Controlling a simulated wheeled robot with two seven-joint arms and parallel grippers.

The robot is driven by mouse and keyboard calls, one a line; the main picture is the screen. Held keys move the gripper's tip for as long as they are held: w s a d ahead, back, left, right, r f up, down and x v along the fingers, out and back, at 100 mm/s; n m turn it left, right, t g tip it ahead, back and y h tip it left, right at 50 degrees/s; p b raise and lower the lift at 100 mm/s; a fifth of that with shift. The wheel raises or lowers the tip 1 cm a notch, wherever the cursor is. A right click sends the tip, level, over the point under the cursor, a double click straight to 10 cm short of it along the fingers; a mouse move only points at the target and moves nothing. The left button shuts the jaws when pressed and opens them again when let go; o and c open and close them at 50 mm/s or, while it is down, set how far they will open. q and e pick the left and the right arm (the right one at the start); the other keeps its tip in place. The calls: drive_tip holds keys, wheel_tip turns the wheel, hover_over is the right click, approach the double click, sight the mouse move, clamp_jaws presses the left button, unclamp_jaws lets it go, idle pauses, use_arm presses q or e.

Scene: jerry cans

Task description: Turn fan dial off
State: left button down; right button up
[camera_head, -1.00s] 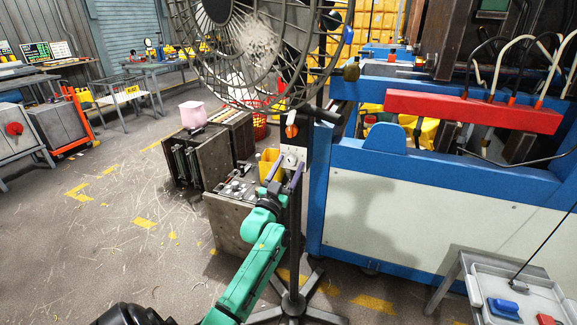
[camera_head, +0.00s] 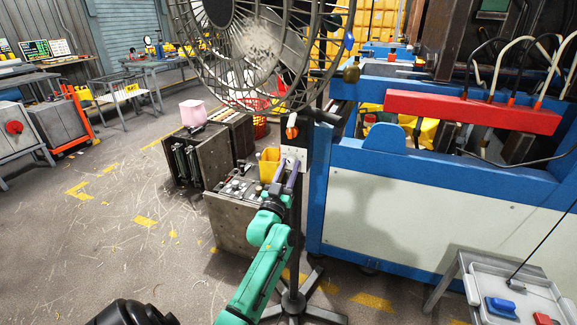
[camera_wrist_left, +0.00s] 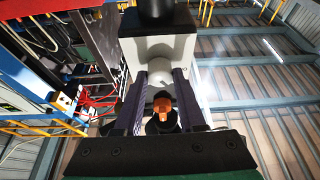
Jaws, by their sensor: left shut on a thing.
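The fan (camera_head: 255,50) stands on a dark pole with a base of several legs. The orange knob (camera_wrist_left: 164,109) also shows there between the fingers. In the head view the fingers hide most of the dial. My right gripper is out of view.
A blue and white machine (camera_head: 430,195) with a red bar stands close on the right. Dark metal crates (camera_head: 230,215) and a yellow container (camera_head: 269,165) are behind the pole on the left. A grey tray table (camera_head: 545,295) is at lower right. The floor at left is open.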

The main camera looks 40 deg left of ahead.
use_arm(q)
drive_tip(key=n+y+p, duration=0.1)
drive_tip(key=n, duration=0.1)
drive_tip(key=n+g+y+p, duration=0.1)
drive_tip(key=n, duration=0.2)
drive_tip(key=shift+d+r, duration=0.15)
drive_tip(key=shift+r, duration=0.05)
drive_tip(key=shift+f+n+g+y+p, duration=0.1)
drive_tip(key=shift+n+g+y+p, duration=0.5)
drive_tip(key=shift+n, duration=0.65)
drive_tip(key=shift+n+g+y+p, duration=0.3)
drive_tip(key=shift+n+y+p, duration=0.35)
drive_tip(key=shift+n, duration=0.6)
drive_tip(key=c, duration=0.5)
unclamp_jaws()
drive_tip(key=shift+d+f, duration=0.1)
drive_tip(key=shift+f, duration=0.05)
